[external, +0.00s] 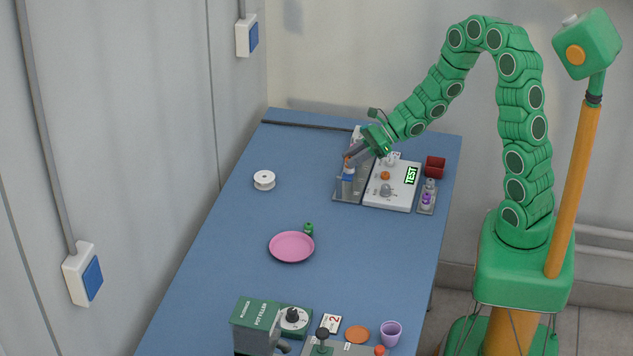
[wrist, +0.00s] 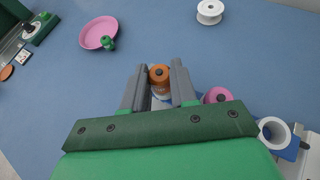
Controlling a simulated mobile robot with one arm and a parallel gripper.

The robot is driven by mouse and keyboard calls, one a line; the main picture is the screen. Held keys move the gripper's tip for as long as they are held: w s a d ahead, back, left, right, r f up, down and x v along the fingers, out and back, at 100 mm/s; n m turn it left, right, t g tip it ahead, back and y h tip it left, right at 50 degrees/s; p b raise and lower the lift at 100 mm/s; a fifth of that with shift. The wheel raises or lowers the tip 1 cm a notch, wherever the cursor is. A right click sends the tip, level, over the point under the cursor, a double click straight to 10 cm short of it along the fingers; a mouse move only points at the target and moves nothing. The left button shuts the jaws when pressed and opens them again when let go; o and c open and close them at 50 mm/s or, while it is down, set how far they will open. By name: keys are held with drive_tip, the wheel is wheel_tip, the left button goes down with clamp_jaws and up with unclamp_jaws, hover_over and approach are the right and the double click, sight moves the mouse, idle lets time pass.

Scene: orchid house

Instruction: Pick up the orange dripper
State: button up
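The orange dripper (wrist: 159,74) shows in the wrist view as a round orange top with a dark centre and a paler part below. It lies between the two grey fingers of my gripper (wrist: 160,70), with a small gap visible on each side. My gripper is open around it. In the external view my gripper (external: 356,151) points down at the grey rack (external: 347,200) at the far end of the table. A bit of orange shows by the fingers there, but most of the dripper is hidden.
A pink dripper (wrist: 217,95) stands just right of my fingers. The rack adjoins a white panel (external: 392,200) with a TEST display. A dark red box (external: 435,166) is further right. A white spool (external: 264,180), pink plate (external: 291,246) and small green item (external: 309,229) lie on the table.

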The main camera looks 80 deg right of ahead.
clamp_jaws()
drive_tip(key=shift+r, duration=0.1)
wheel_tip(320, 180, up, 10)
idle(0.6)
